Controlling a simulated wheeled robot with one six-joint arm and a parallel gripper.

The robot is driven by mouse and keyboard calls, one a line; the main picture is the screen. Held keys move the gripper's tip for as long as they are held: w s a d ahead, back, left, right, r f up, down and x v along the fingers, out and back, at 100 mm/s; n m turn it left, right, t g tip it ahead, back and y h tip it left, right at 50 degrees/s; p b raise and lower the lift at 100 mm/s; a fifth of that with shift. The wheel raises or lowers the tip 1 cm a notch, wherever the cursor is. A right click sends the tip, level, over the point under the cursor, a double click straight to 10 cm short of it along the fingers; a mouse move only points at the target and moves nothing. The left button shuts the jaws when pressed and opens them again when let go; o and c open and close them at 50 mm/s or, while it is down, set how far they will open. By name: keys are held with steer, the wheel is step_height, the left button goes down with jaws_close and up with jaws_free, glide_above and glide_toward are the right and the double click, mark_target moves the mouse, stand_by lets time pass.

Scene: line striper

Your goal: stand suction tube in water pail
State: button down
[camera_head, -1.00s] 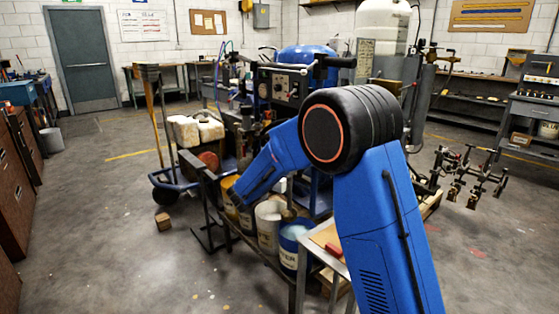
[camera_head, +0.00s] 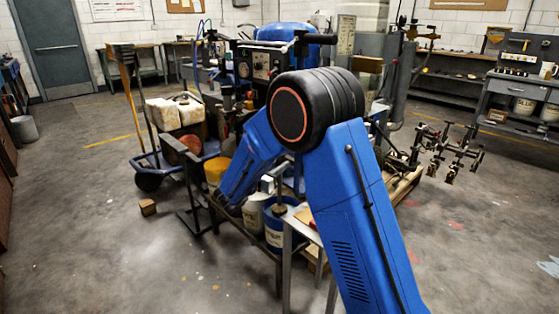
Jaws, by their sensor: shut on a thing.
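The blue pail (camera_head: 273,236), with white lettering too small to read surely, stands on the low rack in the middle. It looks like the water pail. A thin upright piece with a brownish fitting (camera_head: 279,209) shows at its mouth; I cannot tell whether this is the suction tube or whether it goes inside. My blue arm reaches up to a black elbow, then down and left to beside the pails. My gripper is hidden behind my forearm, and so is anything in it. I cannot make out the suction tube for sure.
A white pail (camera_head: 253,216) and a yellow pail (camera_head: 214,168) stand left of the blue one. A small table (camera_head: 305,221) is close on its right. The machine with a control panel (camera_head: 262,66) rises behind. A wooden block (camera_head: 148,207) lies on open floor at left.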

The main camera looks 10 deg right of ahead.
mark_target(278, 205)
steer(key=shift+f, duration=9.15)
steer(key=c, duration=1.5)
jaws_free()
steer(key=v, duration=1.7)
steer(key=shift+s+a, duration=0.1)
steer(key=shift+a, duration=0.15)
steer(key=shift+a, duration=0.1)
